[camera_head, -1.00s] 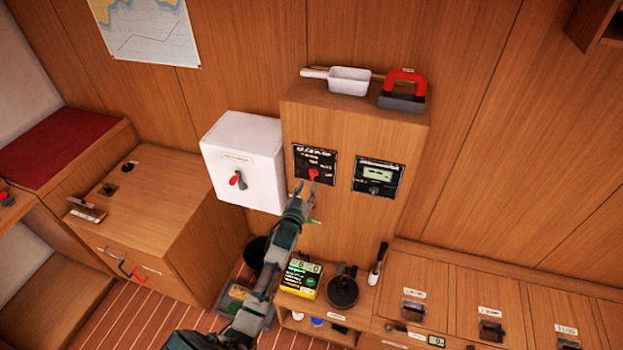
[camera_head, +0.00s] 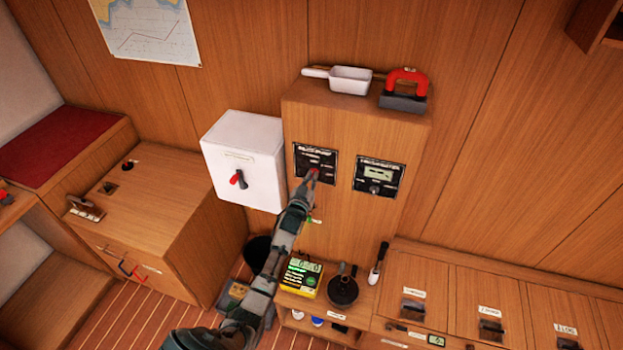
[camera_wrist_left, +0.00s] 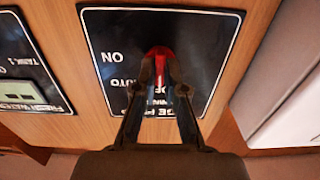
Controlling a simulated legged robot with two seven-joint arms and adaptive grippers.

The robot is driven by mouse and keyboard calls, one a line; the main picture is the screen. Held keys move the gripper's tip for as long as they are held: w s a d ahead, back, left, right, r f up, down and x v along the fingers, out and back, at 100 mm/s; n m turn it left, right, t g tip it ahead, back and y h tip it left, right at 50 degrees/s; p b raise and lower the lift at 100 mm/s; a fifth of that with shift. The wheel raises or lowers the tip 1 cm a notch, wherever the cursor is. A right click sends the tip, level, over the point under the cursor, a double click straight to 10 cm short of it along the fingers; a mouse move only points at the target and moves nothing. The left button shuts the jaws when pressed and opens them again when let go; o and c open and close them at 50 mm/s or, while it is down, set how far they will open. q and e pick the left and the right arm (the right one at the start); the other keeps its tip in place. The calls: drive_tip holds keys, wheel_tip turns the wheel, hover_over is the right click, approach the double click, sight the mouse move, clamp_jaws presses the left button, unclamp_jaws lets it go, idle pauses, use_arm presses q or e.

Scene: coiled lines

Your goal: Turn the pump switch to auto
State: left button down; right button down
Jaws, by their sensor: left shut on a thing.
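The pump switch has a red knob (camera_wrist_left: 160,54) on a black panel (camera_wrist_left: 205,40) with white lettering; "ON" and part of "AUTO" show in the left wrist view, upside down. In the head view the black panel (camera_head: 316,155) is on the front of the wooden cabinet. My left gripper (camera_head: 313,174) is at the panel's lower part, and its fingers are shut on the red knob. In the left wrist view the gripper (camera_wrist_left: 160,72) covers most of the knob and some lettering. My right gripper is not in view.
A second panel with a display (camera_head: 379,176) is to the right of the switch panel. A white box (camera_head: 245,150) with a red-tipped lever stands close on the left. A scoop (camera_head: 350,80) and a red-handled block (camera_head: 404,98) lie on the cabinet top.

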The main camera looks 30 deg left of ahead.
use_arm(q)
drive_tip(key=shift+m, duration=0.3)
drive_tip(key=shift+d+f+m+p, duration=0.1)
drive_tip(key=shift+m+p, duration=0.25)
drive_tip(key=shift+m, duration=1.7)
drive_tip(key=shift+d+f+m+p, duration=0.1)
drive_tip(key=shift+m+p, duration=0.2)
drive_tip(key=shift+m, duration=1.75)
drive_tip(key=c, duration=1.2)
unclamp_jaws()
drive_tip(key=shift+w+a, duration=0.1)
drive_tip(key=shift+c, duration=0.2)
drive_tip(key=v, duration=1.2)
drive_tip(key=shift+f, duration=0.25)
